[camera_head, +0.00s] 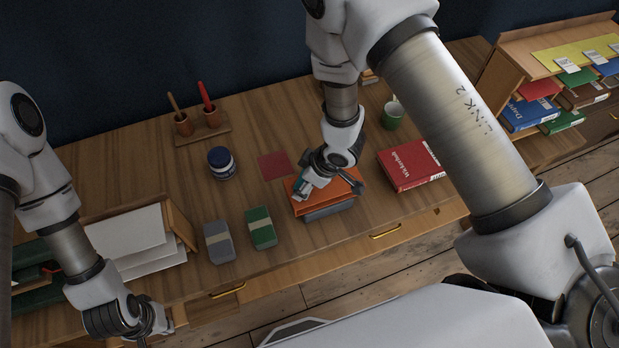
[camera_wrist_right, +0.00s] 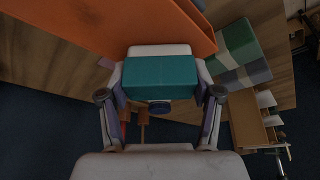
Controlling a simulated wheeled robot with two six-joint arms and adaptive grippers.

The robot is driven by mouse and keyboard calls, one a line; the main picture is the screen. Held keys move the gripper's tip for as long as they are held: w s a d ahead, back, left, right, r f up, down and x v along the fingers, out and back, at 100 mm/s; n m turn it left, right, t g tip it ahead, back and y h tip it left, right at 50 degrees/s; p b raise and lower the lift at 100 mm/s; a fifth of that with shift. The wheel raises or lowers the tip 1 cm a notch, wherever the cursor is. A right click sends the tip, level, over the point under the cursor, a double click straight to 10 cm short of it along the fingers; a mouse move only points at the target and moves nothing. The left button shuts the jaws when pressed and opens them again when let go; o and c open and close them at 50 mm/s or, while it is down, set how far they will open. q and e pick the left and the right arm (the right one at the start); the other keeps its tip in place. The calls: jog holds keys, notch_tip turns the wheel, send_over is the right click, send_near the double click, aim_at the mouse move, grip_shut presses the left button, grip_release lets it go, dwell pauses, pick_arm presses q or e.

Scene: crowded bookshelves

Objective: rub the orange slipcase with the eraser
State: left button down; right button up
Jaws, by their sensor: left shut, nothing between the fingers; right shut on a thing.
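The orange slipcase (camera_head: 343,187) lies on the desk with a grey part along its front side. It fills the upper left of the right wrist view (camera_wrist_right: 110,22). My right gripper (camera_head: 308,189) is over the left part of the slipcase and shut on the eraser, a teal block with a pale layer (camera_wrist_right: 162,77). The eraser is at or very close to the orange surface; I cannot tell if it touches. My left gripper (camera_head: 153,322) is shut and empty at the lower left, away from the slipcase, in front of the desk.
A red book (camera_head: 410,166) lies right of the slipcase, with a green cup (camera_head: 393,115) behind. Grey (camera_head: 218,242) and green (camera_head: 261,228) blocks lie left. A dark-blue jar (camera_head: 221,163) and red square (camera_head: 274,166) are behind. Bare desk surrounds the jar.

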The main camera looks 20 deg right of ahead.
jog(key=shift+d+r, duration=0.15)
jog(key=shift+r, duration=2.9)
notch_tip(320, 180, up, 2)
jog(key=shift+w, duration=0.1)
jog(key=shift+r, duration=0.5)
jog(key=shift+f, duration=0.1)
